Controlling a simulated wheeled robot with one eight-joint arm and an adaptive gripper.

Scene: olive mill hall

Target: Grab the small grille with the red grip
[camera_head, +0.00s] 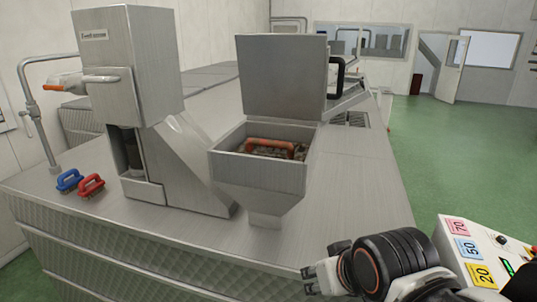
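An orange-red grip (272,148) shows inside the open square hopper (258,174) of the steel machine on the counter. It lies over a dark, mottled surface; I cannot make out the grille itself clearly. A small red-handled thing (91,185) sits on the counter at the left, beside a similar blue-handled one (69,181); both look like brushes or small grilles with dark undersides. My gripper (318,274) is at the lower right, in front of the counter's right end in the picture and apart from all of these. Its fingers are small and partly hidden, so its opening is unclear.
The hopper's raised steel lid (283,78) stands behind its opening. A tall steel housing (128,62) with an orange-tipped lever rises to its left. A panel with coloured number labels (470,250) is at the lower right. Green floor (440,160) is clear at the right.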

